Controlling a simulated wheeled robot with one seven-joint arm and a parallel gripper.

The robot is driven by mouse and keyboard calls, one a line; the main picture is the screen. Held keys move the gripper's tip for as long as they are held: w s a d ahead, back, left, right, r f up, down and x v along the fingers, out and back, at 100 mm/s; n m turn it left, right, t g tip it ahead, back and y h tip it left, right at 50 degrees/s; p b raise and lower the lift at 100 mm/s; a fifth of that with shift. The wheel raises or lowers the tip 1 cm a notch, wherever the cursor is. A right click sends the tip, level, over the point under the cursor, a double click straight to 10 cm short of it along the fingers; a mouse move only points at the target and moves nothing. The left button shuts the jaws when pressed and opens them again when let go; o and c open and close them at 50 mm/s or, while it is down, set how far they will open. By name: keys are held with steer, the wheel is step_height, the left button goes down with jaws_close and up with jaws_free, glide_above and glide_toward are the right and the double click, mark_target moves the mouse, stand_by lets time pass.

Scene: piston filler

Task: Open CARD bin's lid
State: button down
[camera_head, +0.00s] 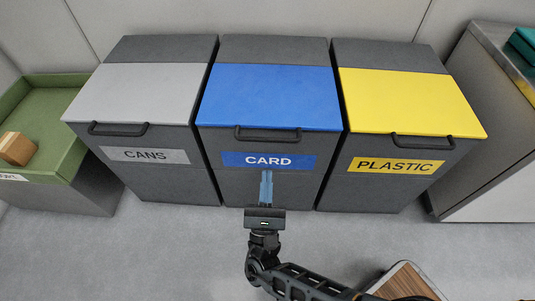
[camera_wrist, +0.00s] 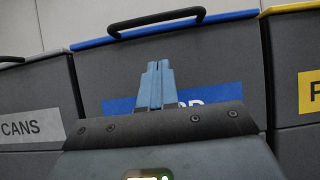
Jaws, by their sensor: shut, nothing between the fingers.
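The CARD bin (camera_head: 232,187) stands in the middle of three bins. Its flat blue lid (camera_head: 268,95) is down, with a black bar handle (camera_head: 268,134) along the front edge. The handle also shows in the wrist view (camera_wrist: 156,21), above my fingertips. My gripper (camera_head: 266,174) is in front of the bin's face, below the handle and near the blue CARD label (camera_head: 290,161). Its blue fingers are together and empty, and they also show in the wrist view (camera_wrist: 157,66), where they hide part of the label. I cannot tell whether they touch the bin.
The CANS bin (camera_head: 140,92) with a grey lid is at left, the PLASTIC bin (camera_head: 410,101) with a yellow lid at right. A green tray (camera_head: 68,150) holds a brown box (camera_head: 17,148) at far left. A grey cabinet (camera_head: 485,130) stands at right. The floor (camera_head: 150,250) in front is mostly clear.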

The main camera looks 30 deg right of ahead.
step_height(320, 180, up, 6)
steer(key=w+d, duration=0.2)
steer(key=shift+w+f, duration=0.2)
steer(key=shift+w, duration=0.2)
steer(key=shift+d, duration=0.1)
steer(key=shift+p, duration=0.35)
